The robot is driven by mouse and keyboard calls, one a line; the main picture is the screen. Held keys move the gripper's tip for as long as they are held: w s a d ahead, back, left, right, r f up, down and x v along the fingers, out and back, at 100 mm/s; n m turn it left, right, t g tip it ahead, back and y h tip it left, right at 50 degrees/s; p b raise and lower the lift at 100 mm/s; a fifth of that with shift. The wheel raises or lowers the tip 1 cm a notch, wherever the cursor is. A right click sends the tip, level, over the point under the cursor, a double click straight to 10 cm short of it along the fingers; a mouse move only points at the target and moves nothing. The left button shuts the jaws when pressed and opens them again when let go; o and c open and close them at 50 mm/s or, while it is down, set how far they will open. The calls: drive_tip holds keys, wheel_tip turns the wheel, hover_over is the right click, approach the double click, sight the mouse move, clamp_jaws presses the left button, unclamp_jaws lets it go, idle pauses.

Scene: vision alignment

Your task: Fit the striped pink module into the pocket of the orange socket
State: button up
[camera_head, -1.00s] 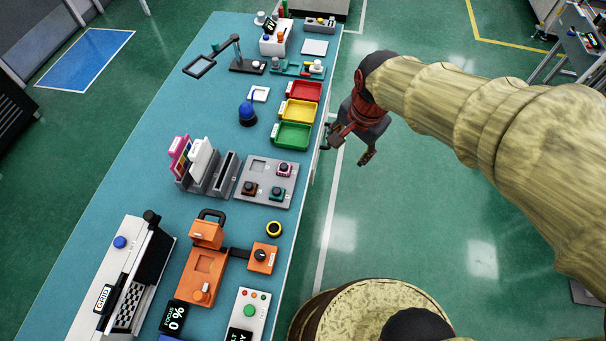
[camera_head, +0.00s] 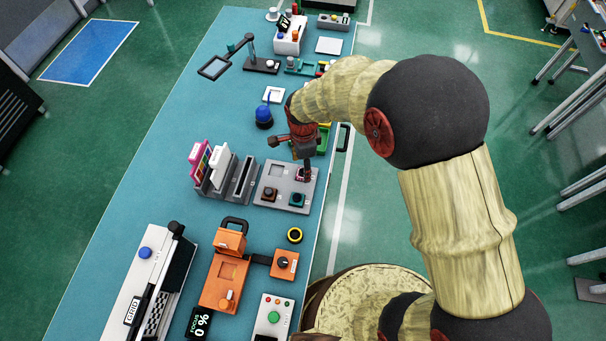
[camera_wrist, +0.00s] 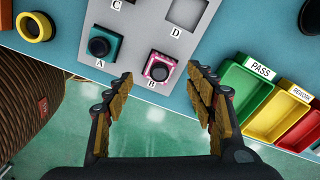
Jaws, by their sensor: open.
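The striped pink module (camera_wrist: 160,68) with a black round top sits in slot B of a grey tray (camera_wrist: 205,52). In the head view the module (camera_head: 301,175) is partly hidden by my gripper (camera_head: 290,158). In the wrist view my gripper (camera_wrist: 162,80) is open and empty, its fingers pointing toward the module, which shows between and beyond the tips. The orange socket (camera_head: 212,298) stands nearer the front of the table, its square pocket (camera_head: 227,271) empty and its orange lid with a black handle (camera_head: 231,238) raised.
A teal module (camera_wrist: 103,42) sits in slot A, a brown one (camera_head: 269,194) in slot C; slot D is empty. A green bin (camera_wrist: 250,85) lies beside the tray. An orange knob box (camera_head: 285,263) and a yellow-ringed button (camera_head: 295,235) stand beside the socket.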

wheel_tip(320, 180, down, 3)
drive_tip(key=shift+f+b, duration=0.2)
drive_tip(key=shift+b, duration=0.15)
drive_tip(key=c, duration=0.3)
drive_tip(key=c, duration=0.8)
